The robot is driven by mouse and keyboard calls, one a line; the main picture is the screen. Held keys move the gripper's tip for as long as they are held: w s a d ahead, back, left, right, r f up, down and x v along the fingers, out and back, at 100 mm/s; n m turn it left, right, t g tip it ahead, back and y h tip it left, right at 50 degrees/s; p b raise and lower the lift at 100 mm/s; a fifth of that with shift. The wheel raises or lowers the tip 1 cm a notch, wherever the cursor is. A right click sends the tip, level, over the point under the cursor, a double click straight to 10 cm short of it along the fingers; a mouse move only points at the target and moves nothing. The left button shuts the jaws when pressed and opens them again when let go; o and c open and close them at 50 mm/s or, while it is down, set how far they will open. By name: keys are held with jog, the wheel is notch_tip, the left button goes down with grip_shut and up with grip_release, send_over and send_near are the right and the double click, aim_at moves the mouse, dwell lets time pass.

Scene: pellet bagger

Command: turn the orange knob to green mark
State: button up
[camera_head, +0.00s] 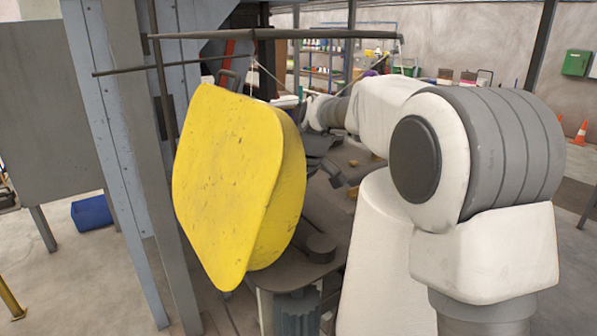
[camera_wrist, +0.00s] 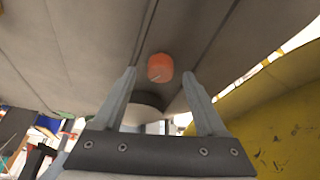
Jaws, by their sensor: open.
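The orange knob (camera_wrist: 160,68) shows in the wrist view, a small round knob with a pale line on its face, set on a grey panel (camera_wrist: 95,50). My gripper (camera_wrist: 160,82) is open. Its two fingers stand apart, one to each side of the knob as seen in the wrist view, with nothing between them. I cannot tell how far the fingertips are from the knob. No green mark can be made out. In the head view the knob and my gripper are hidden.
A large yellow guard (camera_head: 225,185) stands left of my arm in the head view, and a yellow surface (camera_wrist: 285,120) fills the right of the wrist view. A grey post (camera_head: 150,170) stands further left. A blue bin (camera_head: 92,213) lies on the floor.

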jog(key=v, duration=1.5)
jog(key=shift+s+r, duration=0.2)
jog(key=shift+r, duration=0.1)
jog(key=shift+d, duration=0.1)
